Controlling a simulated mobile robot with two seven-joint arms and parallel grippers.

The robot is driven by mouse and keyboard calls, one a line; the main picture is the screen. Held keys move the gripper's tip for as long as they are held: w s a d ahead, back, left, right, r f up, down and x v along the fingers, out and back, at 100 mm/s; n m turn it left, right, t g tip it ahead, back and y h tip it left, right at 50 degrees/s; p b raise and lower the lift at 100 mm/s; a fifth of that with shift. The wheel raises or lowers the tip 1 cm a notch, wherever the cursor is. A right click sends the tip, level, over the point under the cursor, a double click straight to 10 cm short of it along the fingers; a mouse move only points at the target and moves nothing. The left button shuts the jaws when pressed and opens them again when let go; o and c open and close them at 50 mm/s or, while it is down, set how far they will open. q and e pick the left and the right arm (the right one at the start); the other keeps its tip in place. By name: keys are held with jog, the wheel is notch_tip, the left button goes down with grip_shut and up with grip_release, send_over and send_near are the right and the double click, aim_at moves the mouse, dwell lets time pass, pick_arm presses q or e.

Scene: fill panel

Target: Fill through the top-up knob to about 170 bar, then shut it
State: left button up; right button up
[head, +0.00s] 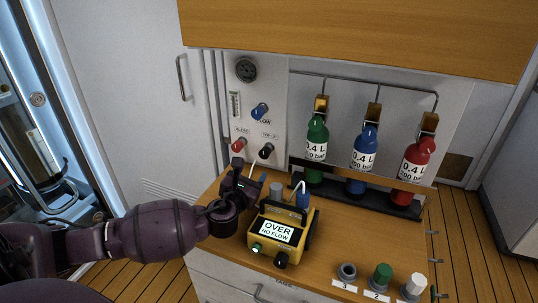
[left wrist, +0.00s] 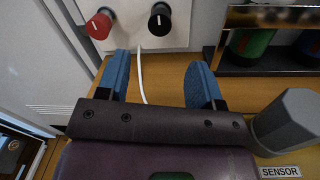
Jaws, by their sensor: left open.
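The black top-up knob (head: 266,150) sits low on the white wall panel (head: 283,105), right of the red bleed knob (head: 238,145). In the left wrist view the black knob (left wrist: 160,20) and red knob (left wrist: 99,24) are at the top, beyond the fingertips. My left gripper (head: 250,171) is open, in front of and below the knobs and touching neither. Its blue fingers (left wrist: 160,82) have a thin white hose between them. The round gauge (head: 246,69) is at the panel's top; its reading is too small to tell. My right gripper is out of view.
A yellow meter (head: 270,259) reading "OVER NO FLOW" stands on the wooden counter (head: 340,240). A grey sensor cylinder (left wrist: 288,120) is close right of the gripper. Green (head: 316,143), blue (head: 364,153) and red (head: 417,162) bottles stand at the back right. The blue flow knob (head: 259,111) is above.

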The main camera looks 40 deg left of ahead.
aim_at(264, 154)
pick_arm(q)
jog(key=b+x, duration=0.2)
jog(key=x, duration=0.6)
jog(key=shift+w+a+f, duration=0.1)
jog(key=shift+w+f, duration=0.05)
jog(key=shift+w, duration=0.2)
jog(key=shift+w+a, duration=0.2)
jog(key=shift+w, duration=0.45)
